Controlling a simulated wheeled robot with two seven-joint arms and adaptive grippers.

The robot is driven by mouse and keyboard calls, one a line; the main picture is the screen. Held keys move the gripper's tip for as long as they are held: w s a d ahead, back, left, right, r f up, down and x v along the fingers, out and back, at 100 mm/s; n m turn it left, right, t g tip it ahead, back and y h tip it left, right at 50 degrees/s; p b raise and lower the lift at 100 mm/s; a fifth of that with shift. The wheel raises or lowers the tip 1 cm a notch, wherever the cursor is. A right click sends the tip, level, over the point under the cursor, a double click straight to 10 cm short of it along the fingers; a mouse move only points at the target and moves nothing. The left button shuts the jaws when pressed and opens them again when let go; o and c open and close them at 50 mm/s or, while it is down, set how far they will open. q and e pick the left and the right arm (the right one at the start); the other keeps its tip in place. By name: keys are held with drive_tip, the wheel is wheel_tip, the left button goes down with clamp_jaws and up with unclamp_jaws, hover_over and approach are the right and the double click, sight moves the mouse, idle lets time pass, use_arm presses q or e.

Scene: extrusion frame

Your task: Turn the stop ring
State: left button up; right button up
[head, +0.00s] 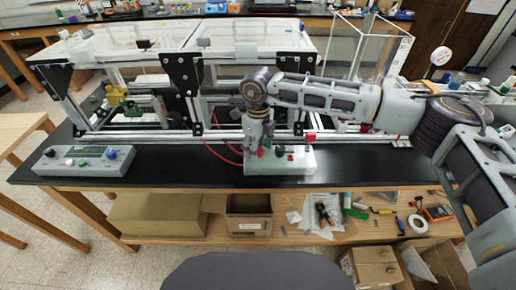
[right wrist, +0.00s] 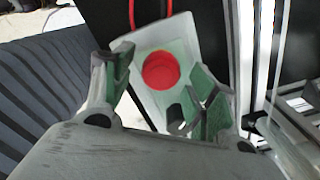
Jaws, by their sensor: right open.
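A pale box (head: 296,165) stands on the black bench top near the middle of the head view, with small red and dark parts on top. In the right wrist view a round red part (right wrist: 160,70), which looks like the stop ring, sits on the pale box (right wrist: 150,45). My right gripper (head: 259,150) points down over the left part of the box. In the right wrist view the open fingers of my right gripper (right wrist: 162,78) lie either side of the red part, apparently apart from it. Its exact height over the part is unclear. My left gripper is out of view.
A grey control box (head: 84,161) with several knobs sits at the left on the bench. An extrusion frame (head: 160,137) with clear panels stands behind. Red cables run beside the pale box. The black bench top (head: 190,165) between the two boxes is clear.

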wheel_tip(320, 180, up, 12)
drive_tip(key=shift+f, duration=0.2)
idle(0.4)
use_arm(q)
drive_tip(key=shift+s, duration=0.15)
use_arm(e)
drive_tip(key=shift+s+f, duration=0.1)
